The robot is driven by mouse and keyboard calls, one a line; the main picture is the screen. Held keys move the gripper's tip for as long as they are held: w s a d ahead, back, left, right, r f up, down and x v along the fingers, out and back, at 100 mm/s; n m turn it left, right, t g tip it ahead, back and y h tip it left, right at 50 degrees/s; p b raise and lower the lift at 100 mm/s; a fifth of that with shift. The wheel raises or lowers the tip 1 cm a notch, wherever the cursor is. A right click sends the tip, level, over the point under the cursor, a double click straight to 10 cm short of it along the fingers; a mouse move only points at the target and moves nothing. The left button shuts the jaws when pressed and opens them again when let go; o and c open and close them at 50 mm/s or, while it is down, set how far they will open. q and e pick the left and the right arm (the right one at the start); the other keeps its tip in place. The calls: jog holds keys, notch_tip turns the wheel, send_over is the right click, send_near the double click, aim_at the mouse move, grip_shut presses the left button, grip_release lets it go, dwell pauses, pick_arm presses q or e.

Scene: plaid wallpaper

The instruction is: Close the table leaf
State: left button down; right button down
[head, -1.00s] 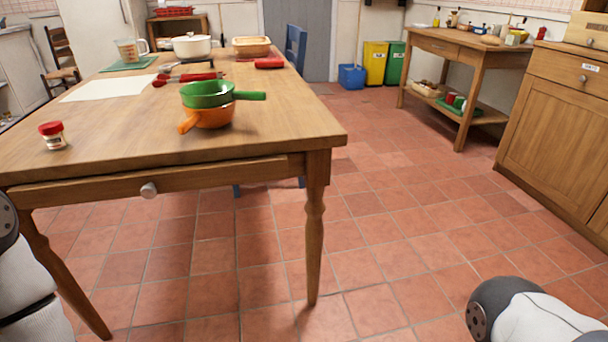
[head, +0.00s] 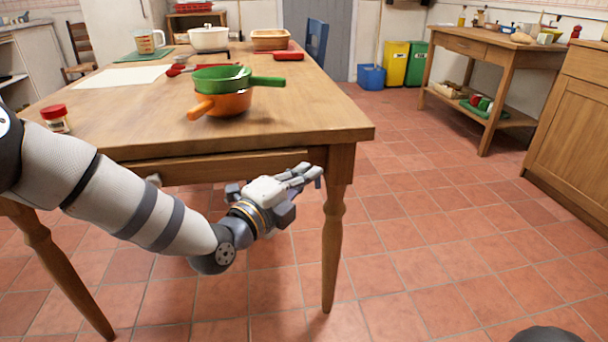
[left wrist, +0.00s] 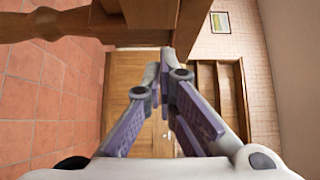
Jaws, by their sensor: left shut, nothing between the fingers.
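The wooden table (head: 310,112) fills the left and middle of the head view. A wooden board (head: 225,167), which looks like the table leaf, runs below the near edge of the top. Its round metal knob (head: 153,181) is partly hidden behind my left arm. I cannot tell how far the board stands out. My left gripper (head: 312,175) is shut and empty, in front of the board's right end near the right front leg. In the left wrist view the gripper's fingers (left wrist: 162,70) point past the table's wood. My right gripper is out of view.
A green pan (head: 222,79) sits above an orange pan (head: 222,103) near the table's front edge. A red-lidded jar (head: 55,118) stands at the left. The tiled floor (head: 430,235) is clear to the right, before a side table (head: 485,46) and cabinet (head: 575,125).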

aim_at(304, 159)
pick_arm(q)
jog(key=shift+w+a, duration=0.15)
jog(key=shift+w, duration=0.4)
jog(key=shift+w+a, duration=0.15)
jog(key=shift+w, duration=0.35)
jog(key=shift+w+a+f+b, duration=0.15)
jog(key=shift+w+b, duration=0.25)
jog(key=shift+w, duration=0.2)
jog(key=shift+w+a+r+b, duration=0.1)
jog(key=shift+w+b, duration=0.25)
jog(key=shift+w, duration=0.25)
jog(key=shift+w+a, duration=0.1)
jog(key=shift+w, duration=0.1)
